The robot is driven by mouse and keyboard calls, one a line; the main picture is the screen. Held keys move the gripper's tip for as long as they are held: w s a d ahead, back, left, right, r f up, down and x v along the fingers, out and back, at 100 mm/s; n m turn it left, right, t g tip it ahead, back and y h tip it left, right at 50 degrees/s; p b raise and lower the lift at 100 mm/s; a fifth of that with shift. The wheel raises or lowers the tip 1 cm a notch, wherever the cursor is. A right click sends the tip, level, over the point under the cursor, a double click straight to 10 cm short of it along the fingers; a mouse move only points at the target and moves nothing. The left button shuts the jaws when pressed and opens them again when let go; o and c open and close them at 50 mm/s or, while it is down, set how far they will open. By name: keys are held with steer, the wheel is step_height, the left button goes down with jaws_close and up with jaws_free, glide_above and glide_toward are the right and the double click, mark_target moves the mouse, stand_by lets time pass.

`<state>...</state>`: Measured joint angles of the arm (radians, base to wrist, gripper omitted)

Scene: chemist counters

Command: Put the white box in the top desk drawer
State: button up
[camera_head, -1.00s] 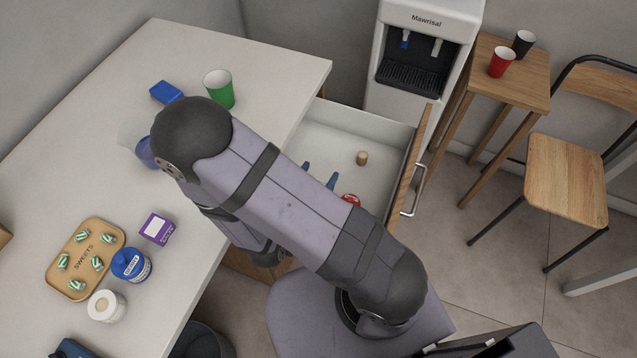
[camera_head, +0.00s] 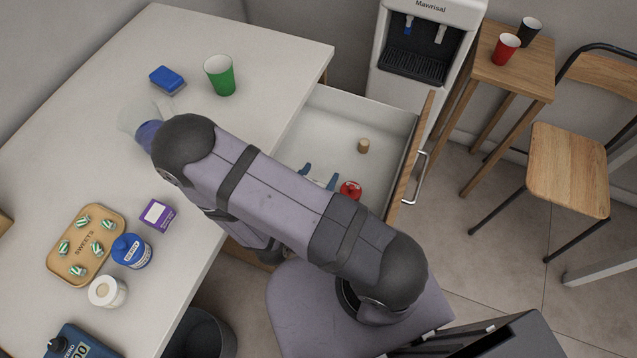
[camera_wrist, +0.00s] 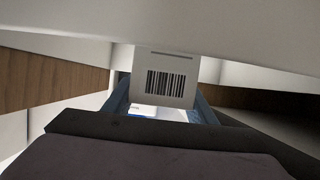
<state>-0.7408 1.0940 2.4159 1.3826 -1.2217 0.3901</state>
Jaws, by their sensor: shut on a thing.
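The white box (camera_wrist: 166,78), with a barcode on its face, is held between the blue fingers of my gripper (camera_wrist: 162,104) in the wrist view. The desk drawer (camera_head: 385,121) is pulled open beside the white desk. In the head view, the blue fingertips of my gripper (camera_head: 319,179) show over the drawer interior, just past my arm. My arm covers most of the gripper and the near part of the drawer there. I cannot tell whether the box touches the drawer floor.
A cork-like piece (camera_head: 363,146) and a red round item (camera_head: 350,190) lie in the drawer. The desk carries a green cup (camera_head: 219,75), blue sponge (camera_head: 167,80), purple box (camera_head: 157,214), blue bottle (camera_head: 131,251) and sweets tray (camera_head: 85,245). A water dispenser (camera_head: 424,45) stands behind the drawer.

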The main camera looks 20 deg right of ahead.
steer(key=shift+f, duration=2.05)
steer(key=shift+f, duration=0.1)
steer(key=o, duration=1.1)
